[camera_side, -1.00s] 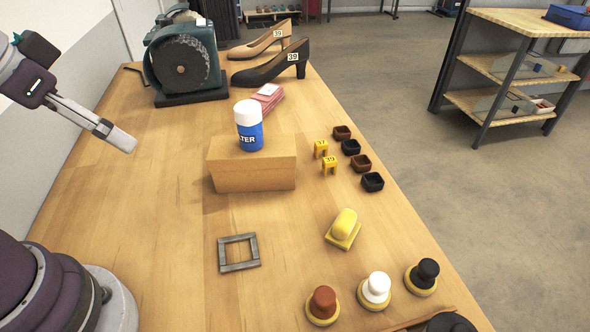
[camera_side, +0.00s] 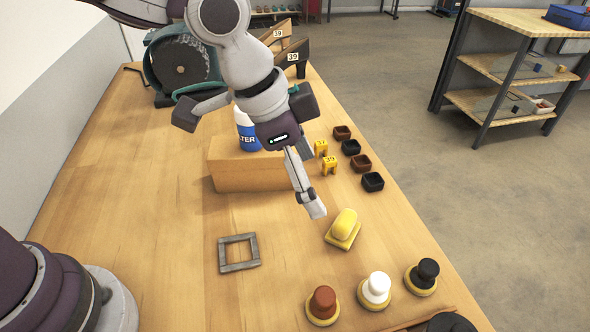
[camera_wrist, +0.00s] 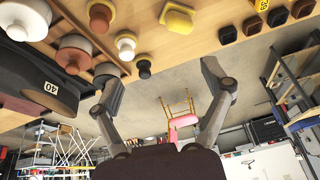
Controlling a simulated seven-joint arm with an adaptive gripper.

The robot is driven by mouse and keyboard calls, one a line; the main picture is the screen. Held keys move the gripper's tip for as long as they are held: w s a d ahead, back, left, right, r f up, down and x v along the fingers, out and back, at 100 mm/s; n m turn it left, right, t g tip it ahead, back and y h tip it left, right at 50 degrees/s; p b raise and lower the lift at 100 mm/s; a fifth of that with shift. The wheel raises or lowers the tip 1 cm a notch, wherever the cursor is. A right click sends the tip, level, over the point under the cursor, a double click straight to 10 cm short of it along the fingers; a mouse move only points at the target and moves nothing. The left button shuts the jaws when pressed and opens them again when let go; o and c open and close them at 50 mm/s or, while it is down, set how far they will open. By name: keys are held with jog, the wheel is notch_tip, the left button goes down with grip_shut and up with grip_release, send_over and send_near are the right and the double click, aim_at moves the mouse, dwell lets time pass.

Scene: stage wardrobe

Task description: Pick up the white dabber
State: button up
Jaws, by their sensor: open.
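The white dabber (camera_side: 376,287) stands upright on its yellow base near the front right of the table, between a brown dabber (camera_side: 322,303) and a black dabber (camera_side: 424,274). In the wrist view the white dabber (camera_wrist: 125,44) is at the upper left, in the same row. My gripper (camera_side: 316,209) is up and to the left of the white dabber in the side view, apart from it and near the yellow block. In the wrist view the two fingers of my gripper (camera_wrist: 160,88) are spread with nothing between them.
A yellow block (camera_side: 344,227) lies between my gripper and the dabbers in the side view. A cardboard box (camera_side: 235,176) bears a blue-and-white bottle (camera_side: 248,138). A grey square frame (camera_side: 239,252) lies at left. Several small dark trays line the right edge.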

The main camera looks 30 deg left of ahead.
aim_at(374, 280)
jog(key=d+f+m, duration=0.1)
jog(key=d+f, duration=0.2)
jog(key=f, duration=0.2)
jog(key=d+f+m+g, duration=0.1)
jog(key=d+f, duration=0.3)
jog(key=f, duration=0.1)
jog(key=d+f, duration=0.4)
jog(key=f, duration=0.1)
jog(key=shift+m+g+h, duration=0.3)
jog(key=shift+m, duration=0.1)
jog(key=shift+c, duration=0.4)
